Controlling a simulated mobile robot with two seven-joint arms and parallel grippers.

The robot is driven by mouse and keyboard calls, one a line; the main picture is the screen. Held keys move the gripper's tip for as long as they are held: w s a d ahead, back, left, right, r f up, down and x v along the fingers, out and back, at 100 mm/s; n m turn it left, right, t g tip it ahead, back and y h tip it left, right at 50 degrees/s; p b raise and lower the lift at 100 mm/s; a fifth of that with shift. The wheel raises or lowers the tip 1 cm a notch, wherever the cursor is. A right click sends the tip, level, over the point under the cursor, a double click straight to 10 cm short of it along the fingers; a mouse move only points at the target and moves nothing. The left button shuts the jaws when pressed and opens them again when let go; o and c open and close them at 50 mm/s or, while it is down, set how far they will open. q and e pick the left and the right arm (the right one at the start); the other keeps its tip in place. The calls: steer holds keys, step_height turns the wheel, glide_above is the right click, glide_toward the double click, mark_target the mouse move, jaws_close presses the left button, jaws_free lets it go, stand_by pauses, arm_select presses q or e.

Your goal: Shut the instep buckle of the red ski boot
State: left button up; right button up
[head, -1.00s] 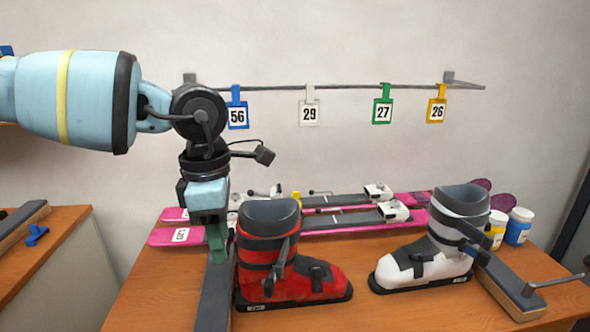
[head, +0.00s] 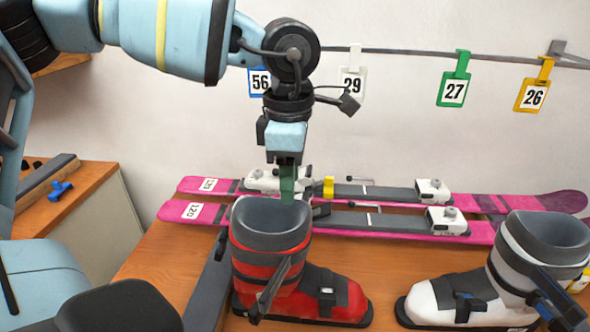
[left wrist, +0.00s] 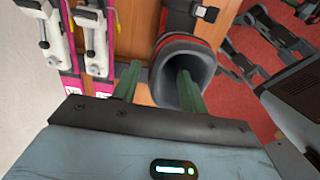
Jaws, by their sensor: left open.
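The red ski boot (head: 257,275) stands upright on the bench in the head view, toe to the right. A dark strap with a small buckle (head: 327,297) crosses its instep. A long dark lever (head: 275,289) sticks out from its lower cuff; I cannot tell which buckle it belongs to. My left gripper (head: 288,192) points down at the boot's cuff top, its lower fingertips partly hidden by the cuff. In the left wrist view my left gripper (left wrist: 158,70) is open and empty, one green finger over the boot's opening (left wrist: 181,85), the other beside it. My right gripper is not in view.
A white and grey boot (head: 470,295) stands to the right. Pink skis (head: 330,222) lie behind the boots. A dark bar (head: 212,290) lies left of the red boot. Numbered tags hang from a wall rail (head: 400,51). A side bench (head: 75,200) is at left.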

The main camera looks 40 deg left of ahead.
mark_target(291, 212)
arm_select(q)
steer(key=shift+s+f, duration=0.1)
steer(key=shift+f, duration=0.3)
steer(key=shift+f+p, duration=0.3)
steer(key=shift+f, duration=3.15)
steer(key=shift+c, duration=0.3)
jaws_close()
steer(key=shift+w, duration=0.2)
